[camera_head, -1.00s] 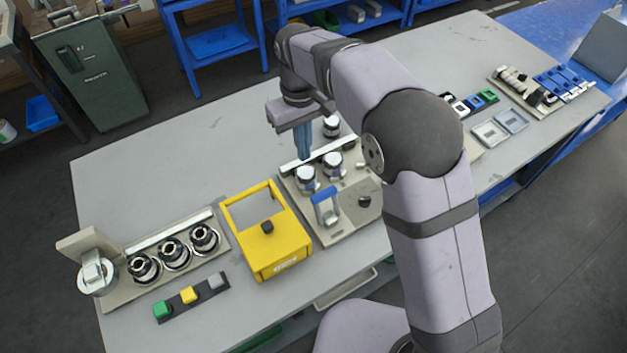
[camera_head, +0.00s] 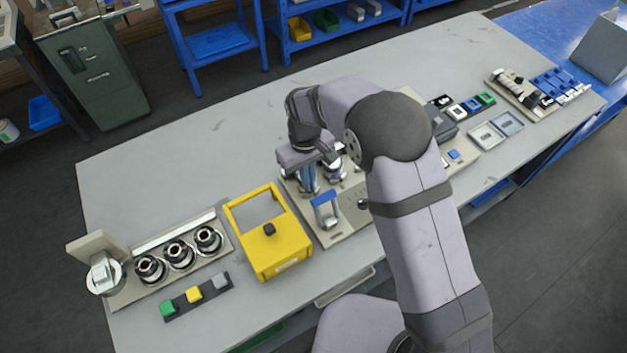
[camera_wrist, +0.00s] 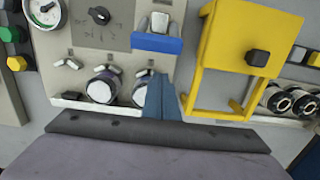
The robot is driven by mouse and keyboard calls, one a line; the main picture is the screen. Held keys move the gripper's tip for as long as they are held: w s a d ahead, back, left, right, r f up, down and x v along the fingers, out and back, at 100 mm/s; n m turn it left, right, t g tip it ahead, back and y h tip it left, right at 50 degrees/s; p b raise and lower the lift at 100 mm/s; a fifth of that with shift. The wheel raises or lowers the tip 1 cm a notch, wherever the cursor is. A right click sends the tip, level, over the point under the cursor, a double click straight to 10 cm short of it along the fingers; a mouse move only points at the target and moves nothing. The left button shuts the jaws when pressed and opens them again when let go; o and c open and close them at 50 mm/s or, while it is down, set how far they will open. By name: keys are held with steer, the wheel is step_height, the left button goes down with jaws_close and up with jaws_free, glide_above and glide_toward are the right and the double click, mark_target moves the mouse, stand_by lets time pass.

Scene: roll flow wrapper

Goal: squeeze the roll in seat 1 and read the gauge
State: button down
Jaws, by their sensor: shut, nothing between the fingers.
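My gripper (camera_head: 309,180) has blue fingers, which are shut and empty. It hangs over the fixture plate (camera_head: 336,236), at its left roll. In the wrist view, the fingers (camera_wrist: 161,98) partly cover one white-topped roll (camera_wrist: 140,92); I cannot tell if they touch it. A second white-topped roll (camera_wrist: 103,88) stands beside it, and it also shows in the head view (camera_head: 332,168). I can read no seat numbers. The round white gauge (camera_wrist: 44,13) is cut by the wrist view's top edge; its reading is too small to tell. My arm hides it in the head view.
A blue-handled clamp (camera_head: 325,210) stands in front of the rolls, with a black knob (camera_wrist: 99,15) beside it. A yellow frame (camera_head: 288,264) stands close left. Several black-and-silver holders (camera_head: 180,255) are farther left. The table behind the yellow frame is clear.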

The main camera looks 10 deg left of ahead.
steer(key=shift+s+d+r+p, duration=0.7)
steer(key=shift+s+d, duration=0.25)
steer(key=shift+s, duration=0.05)
steer(key=shift+d, duration=0.1)
